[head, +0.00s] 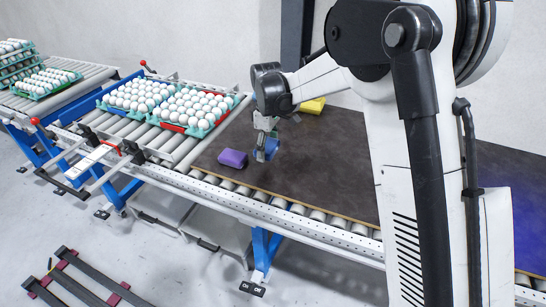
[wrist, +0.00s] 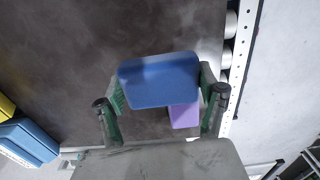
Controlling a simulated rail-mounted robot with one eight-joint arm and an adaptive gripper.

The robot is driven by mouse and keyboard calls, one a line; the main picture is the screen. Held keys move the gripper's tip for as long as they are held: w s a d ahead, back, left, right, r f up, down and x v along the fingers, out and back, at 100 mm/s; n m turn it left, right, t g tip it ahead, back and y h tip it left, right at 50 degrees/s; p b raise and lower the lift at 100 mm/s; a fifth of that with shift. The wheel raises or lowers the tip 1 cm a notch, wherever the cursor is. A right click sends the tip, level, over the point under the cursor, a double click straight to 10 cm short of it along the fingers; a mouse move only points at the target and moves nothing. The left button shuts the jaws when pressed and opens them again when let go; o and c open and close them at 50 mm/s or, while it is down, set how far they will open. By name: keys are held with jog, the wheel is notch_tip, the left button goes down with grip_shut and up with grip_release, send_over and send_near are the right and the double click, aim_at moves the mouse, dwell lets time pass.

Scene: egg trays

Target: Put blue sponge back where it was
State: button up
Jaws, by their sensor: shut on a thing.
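My gripper (head: 265,146) is low over the dark mat, its fingers pointing down. It is shut on the blue sponge (head: 272,148). In the wrist view the blue sponge (wrist: 158,82) sits crosswise between the two green-padded fingers (wrist: 161,86). The purple sponge (head: 232,158) lies on the mat just left of my gripper, near the front edge. In the wrist view the purple sponge (wrist: 184,118) is partly hidden behind the blue one. I cannot tell whether the blue sponge touches the mat.
The yellow sponge (head: 312,105) lies at the back of the mat (head: 325,160). Egg trays (head: 218,122) stand to the left on the roller conveyor. A blue block-like thing (wrist: 27,142) shows at lower left in the wrist view. The mat right of my gripper is clear.

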aim_at(274, 161)
jog(key=shift+w+d+f, duration=0.85)
jog(key=shift+w+d, duration=0.1)
jog(key=shift+w, duration=0.05)
jog(key=shift+f, duration=2)
jog(key=shift+f+b, duration=0.2)
jog(key=shift+b, duration=0.15)
jog(key=o, duration=1.2)
jog(key=shift+r, duration=0.1)
notch_tip(274, 161, up, 12)
jog(key=shift+r+p, duration=0.2)
jog(key=shift+p, duration=0.4)
